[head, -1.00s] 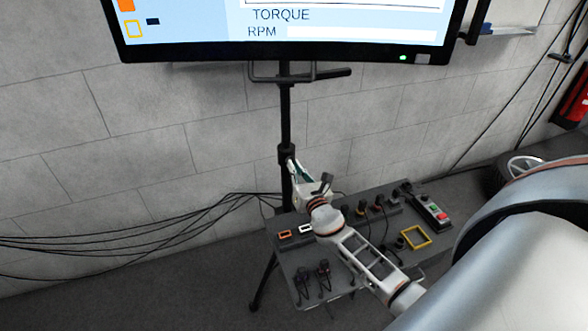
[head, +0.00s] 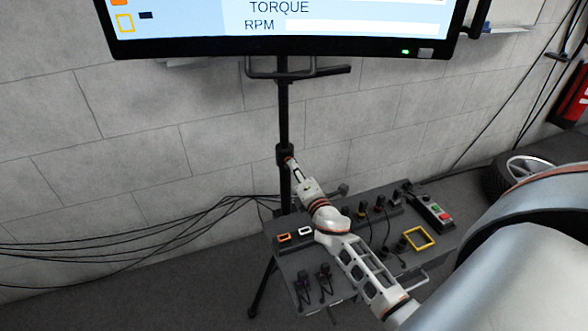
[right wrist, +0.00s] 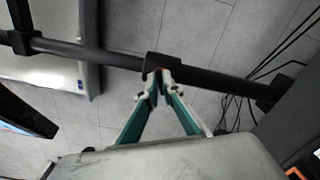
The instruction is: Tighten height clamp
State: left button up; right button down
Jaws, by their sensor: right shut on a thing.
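The height clamp is a dark collar (head: 285,154) on the black stand pole (head: 284,115) below the monitor. It also shows in the right wrist view as a dark block (right wrist: 161,64) around the pole. My right gripper (head: 292,164) reaches up to the collar from the lower right. In the right wrist view my right gripper (right wrist: 160,76) has its fingertips close together at the collar, shut on the clamp's small knob, which the fingertips mostly hide. My left gripper is not in view.
A monitor (head: 275,45) tops the pole. A grey panel table (head: 365,215) with plugs, a yellow frame (head: 418,238) and a button box (head: 434,212) stands below my right arm. Black cables (head: 150,245) hang at the left. A tiled wall (head: 150,150) is behind.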

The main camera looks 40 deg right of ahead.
jog(key=m, duration=0.4)
jog(key=shift+m, duration=0.4)
jog(key=shift+f, duration=0.1)
dwell(0.3)
jog(key=c, duration=2.2)
grip_release()
jog(key=v, duration=1.2)
